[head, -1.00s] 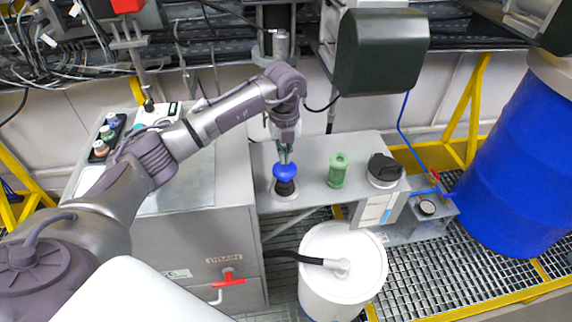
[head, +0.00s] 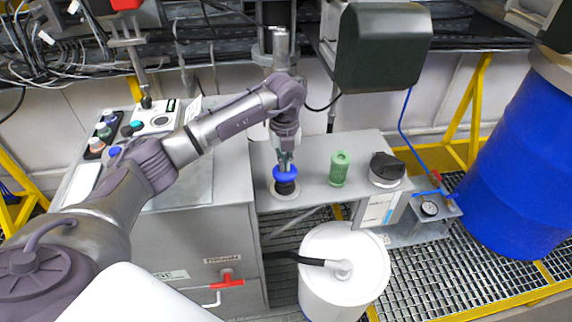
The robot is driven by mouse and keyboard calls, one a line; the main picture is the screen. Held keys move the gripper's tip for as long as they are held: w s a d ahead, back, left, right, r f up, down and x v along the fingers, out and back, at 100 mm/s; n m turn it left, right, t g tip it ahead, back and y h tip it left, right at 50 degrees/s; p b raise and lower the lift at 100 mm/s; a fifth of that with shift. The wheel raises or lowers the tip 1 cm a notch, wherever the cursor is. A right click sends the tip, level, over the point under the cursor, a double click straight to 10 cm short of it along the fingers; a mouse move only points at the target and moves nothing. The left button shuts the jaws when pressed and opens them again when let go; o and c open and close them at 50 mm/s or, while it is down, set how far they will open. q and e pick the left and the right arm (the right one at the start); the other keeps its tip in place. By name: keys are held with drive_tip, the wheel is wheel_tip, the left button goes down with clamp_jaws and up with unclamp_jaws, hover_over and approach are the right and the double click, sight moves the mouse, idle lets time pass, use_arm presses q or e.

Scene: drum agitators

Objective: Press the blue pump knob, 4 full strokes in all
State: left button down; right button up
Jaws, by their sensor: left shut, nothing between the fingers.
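The blue pump knob (head: 286,174) sits on a black stem on the grey shelf (head: 318,152), right of the grey cabinet. My left gripper (head: 285,163) points down with its fingers shut at the top of the knob, holding nothing. The fingertips appear to touch the knob. The black bellows-like base (head: 285,188) shows just below the knob. My right gripper is not in view.
On the shelf to the right stand a green bottle (head: 339,169) and a black-topped round fitting (head: 385,169). A white drum (head: 345,272) stands in front, a large blue drum (head: 515,160) at right. A dark box (head: 382,55) hangs above.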

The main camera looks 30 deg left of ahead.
use_arm(q)
drive_tip(key=shift+f+b, duration=0.35)
drive_tip(key=shift+f, duration=0.5)
drive_tip(key=shift+s, duration=0.1)
drive_tip(key=shift+r, duration=0.2)
drive_tip(key=shift+r+p, duration=1.85)
drive_tip(key=shift+r, duration=0.65)
drive_tip(key=shift+f, duration=0.1)
